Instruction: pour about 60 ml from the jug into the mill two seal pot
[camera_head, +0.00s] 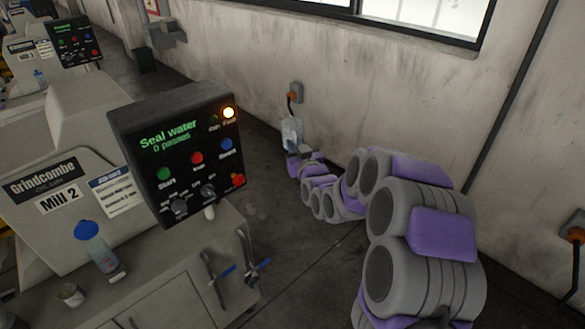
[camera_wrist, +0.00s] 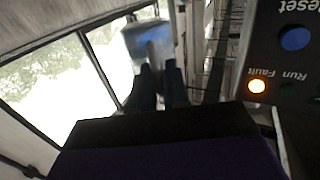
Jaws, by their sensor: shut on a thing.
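My arm reaches away from me, and my gripper (camera_head: 292,156) is at its far end, near the wall. In the wrist view my gripper (camera_wrist: 161,84) has its dark fingers shut on a pale, see-through jug (camera_wrist: 148,38) with a bluish part. The jug also shows small in the head view (camera_head: 291,131); its level and tilt cannot be told. Mill 2 (camera_head: 40,235) is at the left. A clear bottle with a blue cap (camera_head: 103,258) and a small open jar (camera_head: 71,294) stand on its ledge. I cannot tell which is the seal pot.
Mill 2's control panel (camera_head: 185,150) reads "Seal water 0 passes", with the fault lamp lit. Clamp-like tools (camera_head: 250,262) hang on the cabinet's side. Floor between mill and wall is open.

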